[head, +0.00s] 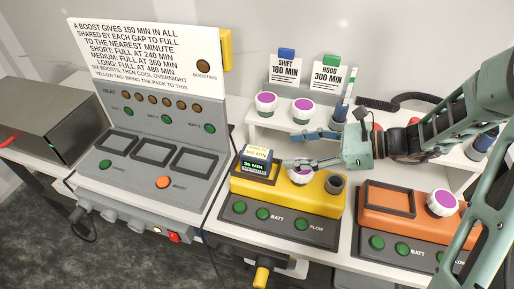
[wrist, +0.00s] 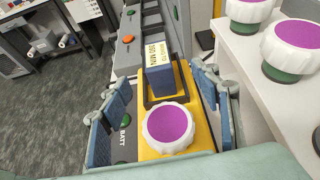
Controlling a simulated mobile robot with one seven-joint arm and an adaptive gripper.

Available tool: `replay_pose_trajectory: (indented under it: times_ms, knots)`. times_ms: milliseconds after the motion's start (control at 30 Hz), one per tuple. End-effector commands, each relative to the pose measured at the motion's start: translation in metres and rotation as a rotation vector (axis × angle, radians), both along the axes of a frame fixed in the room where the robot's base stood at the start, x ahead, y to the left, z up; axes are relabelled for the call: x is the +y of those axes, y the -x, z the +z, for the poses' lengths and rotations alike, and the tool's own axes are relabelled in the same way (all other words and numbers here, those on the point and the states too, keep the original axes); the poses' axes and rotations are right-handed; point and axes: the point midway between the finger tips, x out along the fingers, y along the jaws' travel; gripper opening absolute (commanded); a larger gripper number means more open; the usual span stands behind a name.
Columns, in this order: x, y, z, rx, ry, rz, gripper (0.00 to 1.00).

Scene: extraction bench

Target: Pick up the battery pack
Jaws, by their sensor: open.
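The battery pack (head: 257,158) is a dark blue block with a pale yellow label on top. It sits in the black-framed slot at the left end of the yellow unit (head: 304,189). In the wrist view the battery pack (wrist: 160,80) stands upright in its frame, just beyond a white knob with a purple top (wrist: 168,127). My gripper (head: 295,151) is open and empty above the yellow unit, to the right of the pack. In the wrist view its blue-padded fingers (wrist: 163,112) are spread to either side, with the knob and pack between their lines.
The grey charging console (head: 150,150) with empty slots stands left. An orange unit (head: 385,222) with an empty frame is at the right. A white shelf (head: 262,122) behind holds purple-topped knobs (head: 303,109) and signs. A dark box (head: 58,115) sits far left.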

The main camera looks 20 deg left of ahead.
Motion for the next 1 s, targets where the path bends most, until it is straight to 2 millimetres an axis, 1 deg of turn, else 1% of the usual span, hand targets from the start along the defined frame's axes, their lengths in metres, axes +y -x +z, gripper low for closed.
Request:
replay_pose_trajectory:
  times_ms: [33, 167, 400, 633, 800, 900, 1000]
  knots:
    - [0.001, 0.004, -0.001, 0.027, -0.004, -0.002, 0.57]
    - [0.01, 0.01, -0.007, 0.057, -0.007, -0.001, 0.57]
    - [0.044, 0.014, -0.021, 0.055, -0.007, -0.001, 0.57]
    - [0.061, 0.016, -0.026, 0.053, -0.006, -0.001, 0.57]
    - [0.086, 0.02, -0.033, 0.054, -0.006, 0.002, 0.57]
    - [0.097, 0.021, -0.038, 0.054, -0.007, 0.0, 0.57]
    - [0.102, 0.021, -0.041, 0.052, -0.005, -0.002, 0.57]
